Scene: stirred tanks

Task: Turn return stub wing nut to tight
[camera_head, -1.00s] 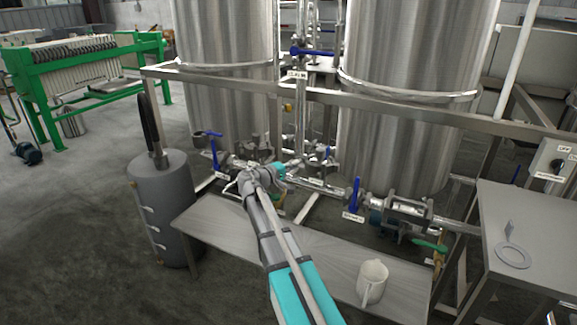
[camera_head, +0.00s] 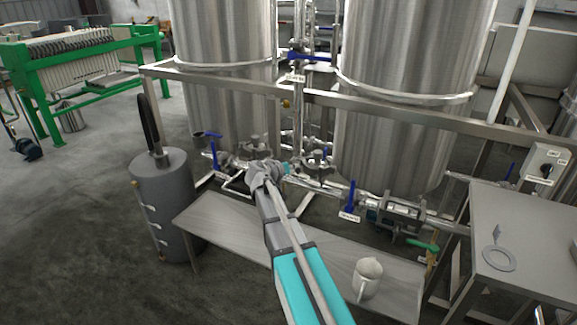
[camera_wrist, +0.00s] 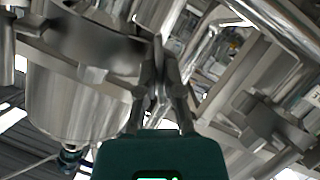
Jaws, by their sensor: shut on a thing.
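My gripper (camera_wrist: 161,75) is shut on a thin grey metal piece (camera_wrist: 158,55) in the wrist view, which looks like the wing of the return stub wing nut. The fingers hide most of it, and its turn angle cannot be told. A metal clamp or band runs beside it to the left, around a large steel body (camera_wrist: 85,100). In the head view my wrist reaches the pipework below and between the two tanks. The fingers and wing nut are hidden there behind my arm.
Two steel tanks (camera_head: 225,90) stand behind a frame rail (camera_head: 400,112). Blue-handled valves (camera_head: 351,195) sit on the pipes on both sides of my wrist. A low bench (camera_head: 225,222) with a white jug (camera_head: 368,278) is below my arm. A grey cylinder (camera_head: 165,210) stands left.

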